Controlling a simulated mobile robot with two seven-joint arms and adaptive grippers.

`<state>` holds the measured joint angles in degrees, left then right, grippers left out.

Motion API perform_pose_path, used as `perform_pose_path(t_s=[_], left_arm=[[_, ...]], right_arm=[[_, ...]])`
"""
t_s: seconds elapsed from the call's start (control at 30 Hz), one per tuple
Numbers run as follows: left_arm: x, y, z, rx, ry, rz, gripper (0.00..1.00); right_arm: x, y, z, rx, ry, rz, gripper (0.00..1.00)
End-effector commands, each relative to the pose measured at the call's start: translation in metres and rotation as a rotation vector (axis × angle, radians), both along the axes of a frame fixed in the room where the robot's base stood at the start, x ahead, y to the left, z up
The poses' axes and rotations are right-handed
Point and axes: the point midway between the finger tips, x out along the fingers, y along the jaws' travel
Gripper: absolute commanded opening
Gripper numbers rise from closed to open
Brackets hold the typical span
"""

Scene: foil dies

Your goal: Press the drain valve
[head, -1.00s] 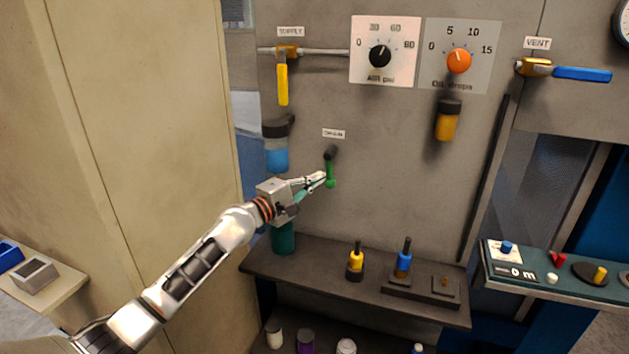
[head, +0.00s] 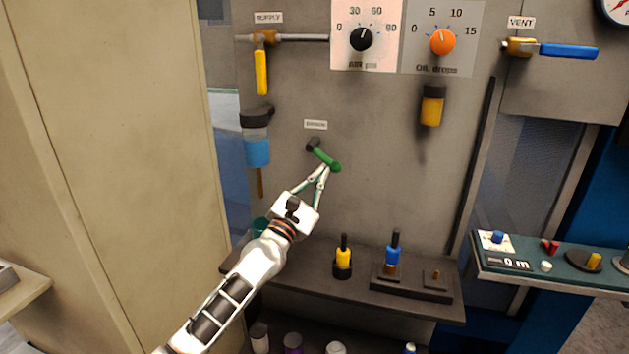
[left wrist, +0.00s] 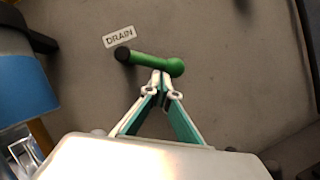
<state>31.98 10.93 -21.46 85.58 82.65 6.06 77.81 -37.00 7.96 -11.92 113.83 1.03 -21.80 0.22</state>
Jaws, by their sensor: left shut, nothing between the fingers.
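The drain valve has a green lever (head: 326,158) on a dark pivot, under a small label on the grey panel. The lever slants down to the right from its pivot and ends in a round green knob. My left gripper (head: 324,170) is shut and empty, its fingertips at the lever's underside near the knob. In the left wrist view the green lever (left wrist: 152,63) lies just beyond the closed fingertips (left wrist: 160,74), beside the DRAIN label (left wrist: 118,37). They look to be touching, but the exact contact is hard to tell. My right gripper is not in view.
A filter with a blue bowl (head: 257,151) hangs left of the drain. The yellow supply handle (head: 262,72) is above it. A dark shelf (head: 310,283) with yellow and blue bottles stands below. A tan cabinet (head: 110,150) fills the left side.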

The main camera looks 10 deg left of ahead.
Motion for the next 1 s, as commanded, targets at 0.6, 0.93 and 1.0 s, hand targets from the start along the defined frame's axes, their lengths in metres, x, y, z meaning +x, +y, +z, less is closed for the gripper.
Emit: perform_pose_path(t_s=[0.6, 0.93, 1.0], left_arm=[[-0.001, -0.022, 0.019, -0.402, 0.012, 0.000, 0.00], [-0.001, -0.024, 0.022, -0.446, 0.013, 0.000, 0.00], [-0.001, -0.024, 0.022, -0.447, 0.013, 0.000, 0.00]], right_arm=[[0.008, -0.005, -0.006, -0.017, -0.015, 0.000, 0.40], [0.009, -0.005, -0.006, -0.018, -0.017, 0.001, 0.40], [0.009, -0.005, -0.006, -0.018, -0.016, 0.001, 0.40]])
